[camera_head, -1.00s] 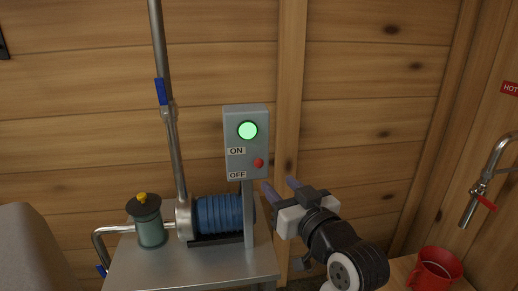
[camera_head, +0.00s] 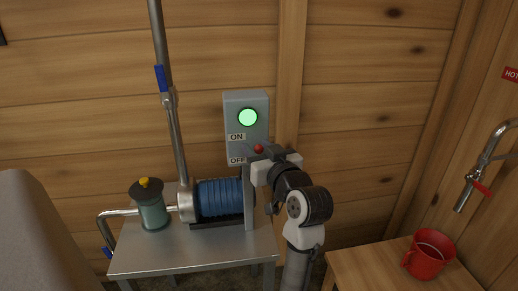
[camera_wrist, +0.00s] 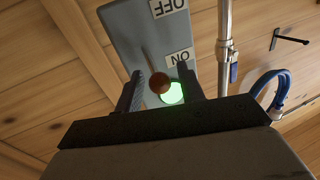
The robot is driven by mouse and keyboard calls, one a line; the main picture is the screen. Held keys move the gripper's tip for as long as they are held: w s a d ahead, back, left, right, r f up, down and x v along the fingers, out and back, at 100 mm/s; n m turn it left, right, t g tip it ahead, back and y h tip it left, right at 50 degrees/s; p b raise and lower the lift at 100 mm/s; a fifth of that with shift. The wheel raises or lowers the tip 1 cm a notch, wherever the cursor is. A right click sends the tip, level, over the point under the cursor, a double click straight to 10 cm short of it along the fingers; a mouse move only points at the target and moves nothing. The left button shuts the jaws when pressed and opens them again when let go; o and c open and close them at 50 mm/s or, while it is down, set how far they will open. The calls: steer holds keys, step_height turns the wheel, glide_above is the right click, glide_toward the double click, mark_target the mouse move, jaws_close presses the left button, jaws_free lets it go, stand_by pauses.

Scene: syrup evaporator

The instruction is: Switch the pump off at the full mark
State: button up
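The grey pump switch box (camera_head: 233,110) stands on a post, with its round green lamp (camera_head: 248,117) lit. The blue pump (camera_head: 219,198) lies on the metal stand below. My gripper (camera_head: 262,158) is at the lower right of the box and partly covers it. In the wrist view my gripper (camera_wrist: 160,74) is open, with a finger on each side of the red knob (camera_wrist: 160,83). I see gaps beside the knob. No full mark is in view.
A metal pipe with a blue-handled valve (camera_head: 161,78) rises left of the box. A green canister (camera_head: 153,212) stands on the metal stand (camera_head: 185,255). A red mug (camera_head: 428,255) sits on a wooden table at right, below a red-handled tap (camera_head: 480,188).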

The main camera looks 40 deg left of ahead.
jaws_close()
